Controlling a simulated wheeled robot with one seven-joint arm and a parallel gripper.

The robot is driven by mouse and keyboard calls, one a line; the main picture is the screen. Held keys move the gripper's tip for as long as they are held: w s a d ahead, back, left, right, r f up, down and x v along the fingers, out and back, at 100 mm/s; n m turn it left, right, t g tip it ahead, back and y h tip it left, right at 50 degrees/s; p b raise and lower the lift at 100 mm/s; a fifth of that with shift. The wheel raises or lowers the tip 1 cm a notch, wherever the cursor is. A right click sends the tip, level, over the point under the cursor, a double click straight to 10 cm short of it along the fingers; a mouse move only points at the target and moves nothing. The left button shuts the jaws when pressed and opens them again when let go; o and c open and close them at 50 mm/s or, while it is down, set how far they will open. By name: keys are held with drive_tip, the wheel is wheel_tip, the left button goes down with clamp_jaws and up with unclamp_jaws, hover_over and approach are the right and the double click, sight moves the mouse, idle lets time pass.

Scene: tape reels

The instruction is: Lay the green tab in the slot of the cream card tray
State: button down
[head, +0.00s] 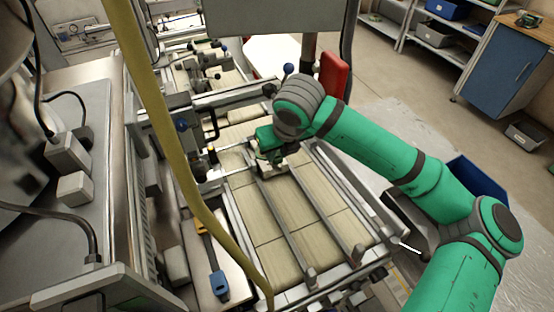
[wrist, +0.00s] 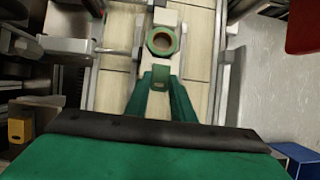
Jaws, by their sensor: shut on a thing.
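In the wrist view my gripper (wrist: 161,88) has its two green fingers reaching forward, with a small green tab (wrist: 160,74) between their tips. The gripper is shut on the tab. Just ahead of the tab a green tape ring (wrist: 151,42) lies on a cream piece, apparently the cream card tray (wrist: 167,17). The tray's slot cannot be made out. In the head view my gripper (head: 268,150) is low over the slatted conveyor, and the arm's wrist hides part of it. The tab cannot be told apart there.
The conveyor (head: 257,207) has pale slats and metal rails (head: 290,222) along it. A machine with black handles (head: 210,122) stands close on the left of the gripper. A yellow hose (head: 163,118) crosses the head view. The slats toward the front are clear.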

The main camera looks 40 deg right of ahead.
sight(278, 158)
drive_tip(key=shift+w+f, duration=0.15)
drive_tip(key=shift+f, duration=1.6)
drive_tip(key=shift+f, duration=0.5)
drive_tip(key=c, duration=1.5)
unclamp_jaws()
drive_tip(key=shift+f, duration=0.1)
drive_tip(key=shift+r, duration=0.45)
drive_tip(key=v, duration=1.2)
drive_tip(key=shift+r, duration=0.15)
drive_tip(key=shift+w+a, duration=0.1)
drive_tip(key=shift+w, duration=0.05)
